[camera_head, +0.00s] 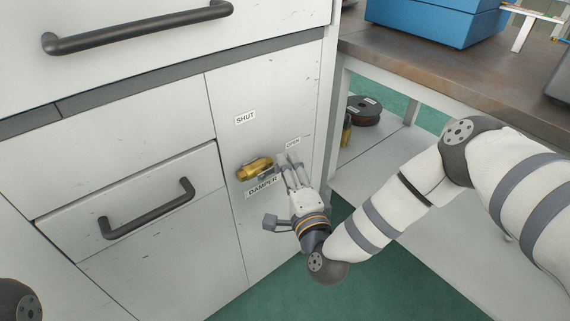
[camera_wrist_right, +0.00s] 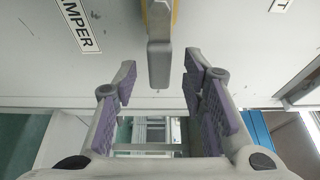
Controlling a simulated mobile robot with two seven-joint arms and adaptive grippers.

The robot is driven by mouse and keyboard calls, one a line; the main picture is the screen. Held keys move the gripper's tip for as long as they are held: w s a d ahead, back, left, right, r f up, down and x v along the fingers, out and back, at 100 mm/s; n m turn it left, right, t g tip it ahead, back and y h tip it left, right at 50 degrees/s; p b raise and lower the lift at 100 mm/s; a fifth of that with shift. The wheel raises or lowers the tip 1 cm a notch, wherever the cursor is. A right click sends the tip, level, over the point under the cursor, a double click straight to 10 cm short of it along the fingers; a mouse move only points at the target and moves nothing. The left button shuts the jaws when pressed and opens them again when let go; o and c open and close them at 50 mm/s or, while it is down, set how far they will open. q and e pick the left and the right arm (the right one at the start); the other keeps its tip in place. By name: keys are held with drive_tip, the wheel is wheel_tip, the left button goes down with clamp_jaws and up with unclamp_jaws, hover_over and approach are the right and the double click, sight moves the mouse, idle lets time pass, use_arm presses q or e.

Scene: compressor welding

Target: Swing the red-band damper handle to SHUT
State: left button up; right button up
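The brass damper valve (camera_head: 255,168) sits on the white cabinet front, just above the DAMPER label (camera_head: 262,186). The SHUT label (camera_head: 245,117) is above it and the OPEN label (camera_head: 292,144) is to its upper right. In the right wrist view, the grey end of the damper handle (camera_wrist_right: 159,62) reaches down between the fingertips, with a gap on each side. My right gripper (camera_head: 287,165) is open at the handle, on the OPEN side; its fingers also show in the wrist view (camera_wrist_right: 160,84). No red band is visible. My left gripper is out of view.
A dark drawer handle (camera_head: 148,208) stands out left of the valve, and another (camera_head: 140,30) is above. A workbench (camera_head: 440,62) with a blue box (camera_head: 440,20) stands at right. A dark spool (camera_head: 364,110) sits on its lower shelf. The green floor is clear below.

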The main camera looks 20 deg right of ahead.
drive_tip(key=shift+w, duration=1.45)
clamp_jaws()
